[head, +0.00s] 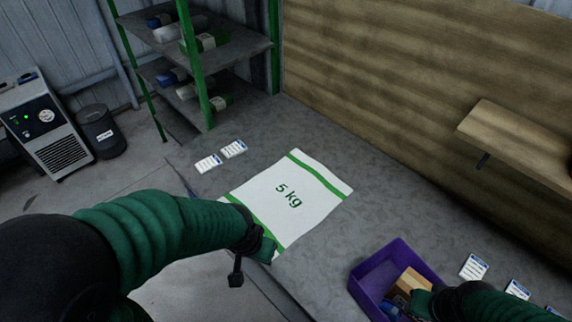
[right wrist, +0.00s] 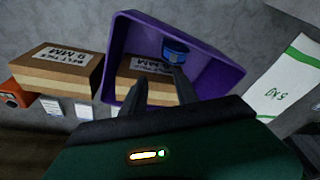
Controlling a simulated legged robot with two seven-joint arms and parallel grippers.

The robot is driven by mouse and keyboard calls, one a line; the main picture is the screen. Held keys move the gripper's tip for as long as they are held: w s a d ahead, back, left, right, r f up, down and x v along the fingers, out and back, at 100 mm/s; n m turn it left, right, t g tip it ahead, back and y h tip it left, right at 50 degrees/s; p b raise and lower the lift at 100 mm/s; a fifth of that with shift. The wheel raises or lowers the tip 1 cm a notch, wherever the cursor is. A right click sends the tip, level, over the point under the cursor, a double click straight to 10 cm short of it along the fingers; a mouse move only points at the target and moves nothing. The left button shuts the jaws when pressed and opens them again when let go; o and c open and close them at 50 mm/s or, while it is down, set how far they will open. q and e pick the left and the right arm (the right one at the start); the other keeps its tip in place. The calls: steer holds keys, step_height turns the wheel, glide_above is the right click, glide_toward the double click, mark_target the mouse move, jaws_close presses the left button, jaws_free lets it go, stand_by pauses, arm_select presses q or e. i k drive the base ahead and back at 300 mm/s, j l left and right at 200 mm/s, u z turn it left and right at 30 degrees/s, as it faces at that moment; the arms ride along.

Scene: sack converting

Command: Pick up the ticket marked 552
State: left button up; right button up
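Two small white tickets with blue headers lie left of the sack in the head view, a nearer one (head: 208,163) and a farther one (head: 233,149). More such tickets lie at the right, including one (head: 473,267) beside the purple bin and another (head: 517,289). Their numbers are too small to read, so I cannot tell which is 552. My left gripper (head: 268,252) is at the sack's near edge; its fingers are not clear. My right gripper (right wrist: 160,78) is over the purple bin, its fingers apart with nothing visibly held.
The white 5 kg sack (head: 305,180) lies flat on the grey bench. The purple bin (head: 362,280) holds a cardboard box (right wrist: 147,88) and a blue roll (right wrist: 175,51). Another box (right wrist: 58,72) and an orange object (right wrist: 14,96) stand outside it. A wooden ledge (head: 520,137) juts out at right.

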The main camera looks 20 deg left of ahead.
mark_target(232, 150)
steer(key=u, duration=1.1)
steer(key=i+j+z, duration=0.15)
steer(key=i+j, duration=0.2)
steer(key=i+j+z, duration=0.1)
steer(key=i+j, duration=0.2)
steer(key=j, duration=0.15)
